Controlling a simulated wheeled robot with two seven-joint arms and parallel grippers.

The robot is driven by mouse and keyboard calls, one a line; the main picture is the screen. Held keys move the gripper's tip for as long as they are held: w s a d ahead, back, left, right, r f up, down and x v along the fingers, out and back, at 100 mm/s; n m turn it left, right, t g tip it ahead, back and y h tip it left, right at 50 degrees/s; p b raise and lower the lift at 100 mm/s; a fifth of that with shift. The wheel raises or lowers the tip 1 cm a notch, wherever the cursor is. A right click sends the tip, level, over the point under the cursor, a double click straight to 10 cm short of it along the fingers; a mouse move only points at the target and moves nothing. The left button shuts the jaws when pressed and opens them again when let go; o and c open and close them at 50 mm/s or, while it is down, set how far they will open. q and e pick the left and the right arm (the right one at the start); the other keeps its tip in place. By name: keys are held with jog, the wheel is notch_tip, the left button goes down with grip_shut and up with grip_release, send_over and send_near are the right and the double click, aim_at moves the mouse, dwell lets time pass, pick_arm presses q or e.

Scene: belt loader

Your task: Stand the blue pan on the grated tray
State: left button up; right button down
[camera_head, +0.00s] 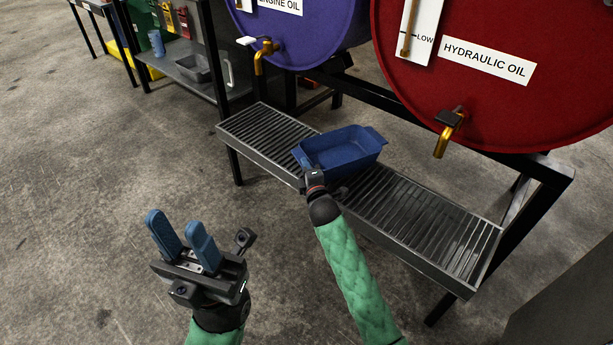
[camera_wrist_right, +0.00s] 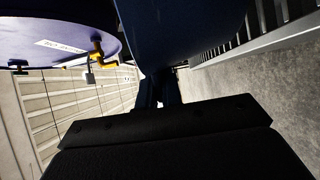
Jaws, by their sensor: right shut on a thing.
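The blue pan (camera_head: 346,150) is at the middle of the grated tray (camera_head: 430,222) in the head view, open side up and roughly level. I cannot tell whether its base touches the grate. My right gripper (camera_head: 312,175) is shut on the pan's near left end; the fingertips are mostly hidden. In the right wrist view the dark blue underside or wall of the pan (camera_wrist_right: 185,30) fills the top middle, close to the camera. My left gripper (camera_head: 182,238) is open and empty, its two blue fingers apart, over the floor left of the tray.
A purple engine oil drum (camera_head: 310,30) and a red hydraulic oil drum (camera_head: 490,80) with brass taps lie on a black stand behind the tray. A grey bin (camera_head: 193,68) sits on a shelf at the back left. The floor at left is clear.

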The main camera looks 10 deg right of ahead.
notch_tip(320, 180, down, 3)
jog(key=shift+r+b, duration=0.1)
jog(key=shift+b, duration=0.3)
jog(key=c, duration=1.6)
grip_release()
jog(key=shift+f, duration=0.25)
jog(key=shift+o, duration=0.2)
jog(key=shift+r, duration=0.15)
